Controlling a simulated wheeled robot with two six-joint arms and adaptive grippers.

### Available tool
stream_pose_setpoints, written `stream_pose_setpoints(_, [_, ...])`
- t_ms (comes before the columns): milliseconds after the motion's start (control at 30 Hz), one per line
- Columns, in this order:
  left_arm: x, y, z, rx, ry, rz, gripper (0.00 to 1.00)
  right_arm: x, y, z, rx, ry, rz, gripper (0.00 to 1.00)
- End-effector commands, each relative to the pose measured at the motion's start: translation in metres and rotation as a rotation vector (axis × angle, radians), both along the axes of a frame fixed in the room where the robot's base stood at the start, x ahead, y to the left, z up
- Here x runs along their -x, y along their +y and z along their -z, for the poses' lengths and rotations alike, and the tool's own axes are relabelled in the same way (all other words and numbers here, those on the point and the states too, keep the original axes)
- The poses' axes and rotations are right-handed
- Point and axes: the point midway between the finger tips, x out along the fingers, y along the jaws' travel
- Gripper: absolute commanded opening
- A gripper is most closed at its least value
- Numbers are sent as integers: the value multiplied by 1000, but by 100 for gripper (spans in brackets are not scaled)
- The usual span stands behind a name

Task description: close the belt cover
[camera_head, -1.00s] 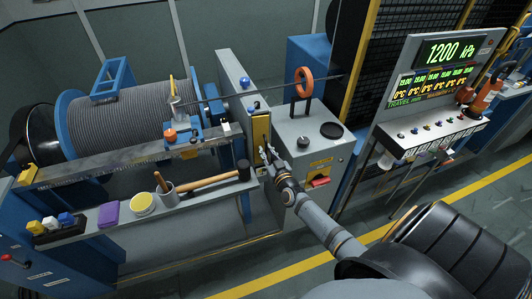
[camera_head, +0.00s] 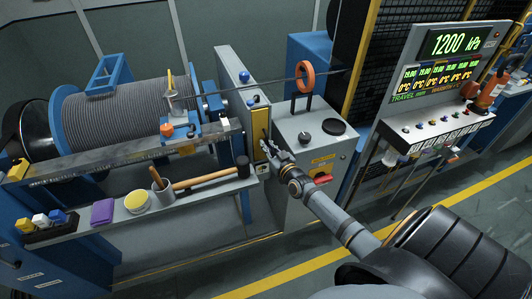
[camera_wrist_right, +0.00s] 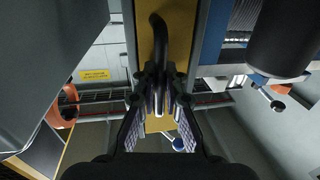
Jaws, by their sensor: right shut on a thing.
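The belt cover is a narrow yellow panel (camera_head: 260,116) on the grey post between the winch and the grey control cabinet. In the right wrist view its yellow face (camera_wrist_right: 181,35) carries a curved black handle (camera_wrist_right: 158,32). My right gripper (camera_head: 266,143) is at the lower part of the panel. In the right wrist view my right gripper (camera_wrist_right: 160,78) is shut on the black handle, one finger on each side. My left gripper is not in view.
The grey cabinet (camera_head: 287,182) with an orange ring (camera_head: 307,76) stands right of the post. A shelf (camera_head: 215,194) on the left holds a hammer (camera_head: 205,179), a cup and a yellow tin. The winch drum (camera_head: 120,115) is behind. A display console (camera_head: 398,108) stands at right.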

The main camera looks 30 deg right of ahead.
Motion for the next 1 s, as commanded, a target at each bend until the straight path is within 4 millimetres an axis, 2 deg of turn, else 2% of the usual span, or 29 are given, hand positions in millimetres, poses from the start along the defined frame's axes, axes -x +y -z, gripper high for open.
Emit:
stream_pose_setpoints(33, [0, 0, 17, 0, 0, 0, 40, 0, -2, 8, 5, -3, -17, 0])
stream_pose_setpoints(100, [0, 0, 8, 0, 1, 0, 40, 0, -1, 0, -1, 0, -18, 0])
stream_pose_setpoints(367, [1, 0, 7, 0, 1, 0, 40, 0, -1, 1, -2, 2, -17, 0])
stream_pose_setpoints(400, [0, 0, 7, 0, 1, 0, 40, 0, -1, 1, -2, 2, -17, 15])
stream_pose_setpoints(433, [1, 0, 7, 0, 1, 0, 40, 0, -1, 1, -2, 2, -17, 19])
stream_pose_setpoints(767, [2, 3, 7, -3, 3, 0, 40, 1, -1, 1, -1, 1, -17, 20])
stream_pose_setpoints(867, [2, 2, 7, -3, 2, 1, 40, 9, 0, 1, 0, 1, -18, 20])
stream_pose_setpoints(1000, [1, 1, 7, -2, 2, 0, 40, 31, 1, 2, -1, 4, -19, 20])
